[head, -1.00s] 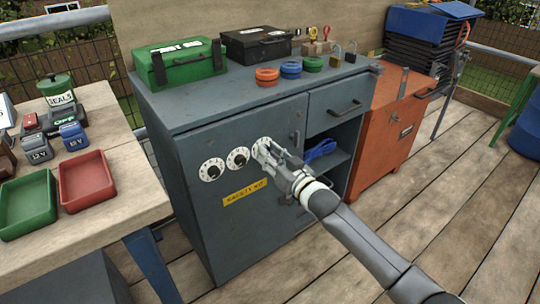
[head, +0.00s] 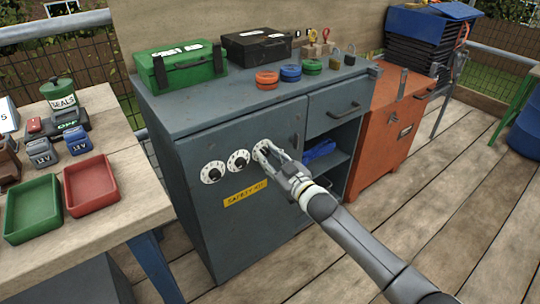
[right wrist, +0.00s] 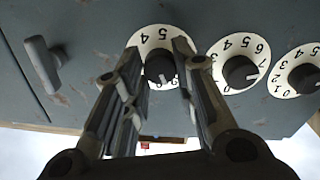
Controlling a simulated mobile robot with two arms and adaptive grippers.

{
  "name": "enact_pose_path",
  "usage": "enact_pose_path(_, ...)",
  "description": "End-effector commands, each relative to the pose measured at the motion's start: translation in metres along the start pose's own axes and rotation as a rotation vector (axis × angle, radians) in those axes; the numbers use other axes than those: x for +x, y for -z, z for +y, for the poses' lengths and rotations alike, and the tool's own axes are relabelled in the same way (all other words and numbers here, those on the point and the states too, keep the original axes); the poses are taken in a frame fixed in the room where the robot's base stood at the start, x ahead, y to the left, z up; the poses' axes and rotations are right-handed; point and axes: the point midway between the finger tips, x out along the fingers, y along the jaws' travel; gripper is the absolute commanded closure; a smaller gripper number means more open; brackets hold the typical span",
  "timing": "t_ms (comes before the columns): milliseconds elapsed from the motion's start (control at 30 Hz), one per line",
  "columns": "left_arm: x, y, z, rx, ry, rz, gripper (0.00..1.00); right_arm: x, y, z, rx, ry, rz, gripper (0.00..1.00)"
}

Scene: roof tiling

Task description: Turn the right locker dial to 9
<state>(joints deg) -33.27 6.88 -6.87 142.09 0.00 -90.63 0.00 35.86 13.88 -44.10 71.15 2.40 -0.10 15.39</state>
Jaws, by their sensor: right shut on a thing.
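The right locker dial (head: 259,147) is the rightmost of the three white dials on the grey locker (head: 225,245) door. In the right wrist view, which is turned upside down, its white disc (right wrist: 150,40) shows a 5 and a 4, and its black knob (right wrist: 160,68) sits between my fingers. My right gripper (head: 270,153) is shut on this knob; it also shows in the right wrist view (right wrist: 163,75). The fingers hide part of the number ring. I cannot tell the dial's setting. My left gripper is not in view.
The middle dial (head: 238,160) and left dial (head: 212,171) are close beside. A yellow label (head: 245,193) is below them. A door handle (right wrist: 43,65) shows in the wrist view. A table (head: 110,225) with trays stands at left, an orange cabinet (head: 375,150) at right.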

Motion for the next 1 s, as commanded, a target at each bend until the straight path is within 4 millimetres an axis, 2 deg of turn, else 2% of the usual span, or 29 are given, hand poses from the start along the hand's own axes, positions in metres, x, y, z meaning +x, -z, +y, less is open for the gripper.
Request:
enact_pose_path(400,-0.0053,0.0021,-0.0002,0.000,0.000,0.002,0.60,-0.0001,-0.0007,-0.0002,-0.183,0.001,0.006,0.98)
enact_pose_path(900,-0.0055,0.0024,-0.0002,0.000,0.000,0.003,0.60,-0.0001,-0.0010,-0.0003,-0.204,0.002,0.006,0.98)
enact_pose_path(933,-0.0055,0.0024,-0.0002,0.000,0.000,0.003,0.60,-0.0001,-0.0010,-0.0003,-0.204,0.002,0.006,0.71)
enact_pose_path(1000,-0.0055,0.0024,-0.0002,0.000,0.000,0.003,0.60,-0.0001,-0.0010,-0.0003,-0.203,0.002,0.006,0.62)
